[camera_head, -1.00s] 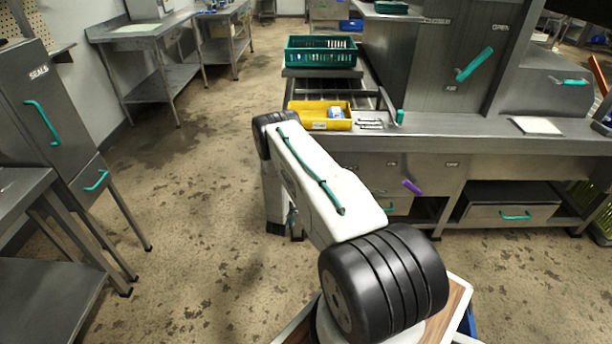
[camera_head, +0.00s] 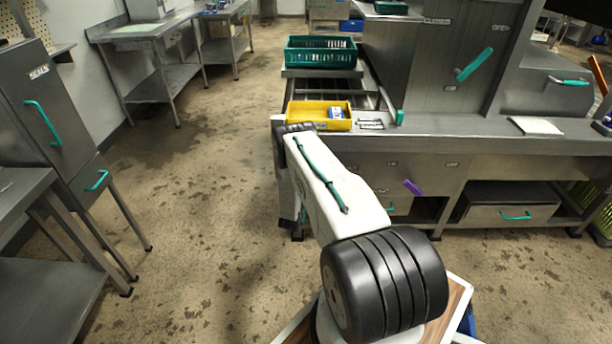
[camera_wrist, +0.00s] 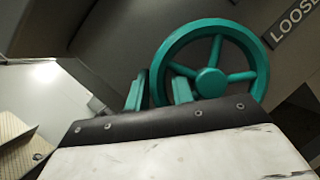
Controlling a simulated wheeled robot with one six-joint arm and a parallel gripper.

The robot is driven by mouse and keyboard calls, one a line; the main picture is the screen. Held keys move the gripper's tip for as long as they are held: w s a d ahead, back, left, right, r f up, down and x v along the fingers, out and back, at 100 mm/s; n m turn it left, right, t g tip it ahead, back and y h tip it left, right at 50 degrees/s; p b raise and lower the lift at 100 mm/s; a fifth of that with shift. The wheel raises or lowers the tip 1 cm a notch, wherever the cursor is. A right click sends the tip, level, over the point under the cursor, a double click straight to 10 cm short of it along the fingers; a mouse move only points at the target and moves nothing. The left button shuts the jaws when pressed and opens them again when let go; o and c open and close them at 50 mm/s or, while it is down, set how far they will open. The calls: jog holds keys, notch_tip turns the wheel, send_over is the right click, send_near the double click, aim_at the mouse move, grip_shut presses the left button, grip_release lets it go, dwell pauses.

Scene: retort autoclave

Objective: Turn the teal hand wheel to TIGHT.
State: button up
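The teal hand wheel (camera_wrist: 211,82) is close ahead in the wrist view, right of centre, with its spokes and hub in plain sight. My gripper (camera_wrist: 160,88) is at the wheel's left side. Its two teal fingers stand apart, and the left part of the wheel's rim shows between them. I cannot tell whether either finger touches the rim. A sign (camera_wrist: 291,22) reading LOOSE, cut off at the picture's edge, is to the upper right of the wheel. In the head view I cannot make out the wheel or my gripper.
The steel counter (camera_head: 460,125) stands ahead of my arm. A yellow tray (camera_head: 305,123) and a green basket (camera_head: 290,52) are on the bench at its left. A purple handle (camera_head: 412,187) sticks out from the counter's front. Open floor lies to the left, before the SEALS cabinet (camera_head: 60,110).

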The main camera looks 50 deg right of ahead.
jog(key=shift+w+d+r, duration=0.1)
jog(key=shift+w+d, duration=0.05)
jog(key=shift+d, duration=0.1)
grip_shut()
jog(key=shift+m, duration=0.3)
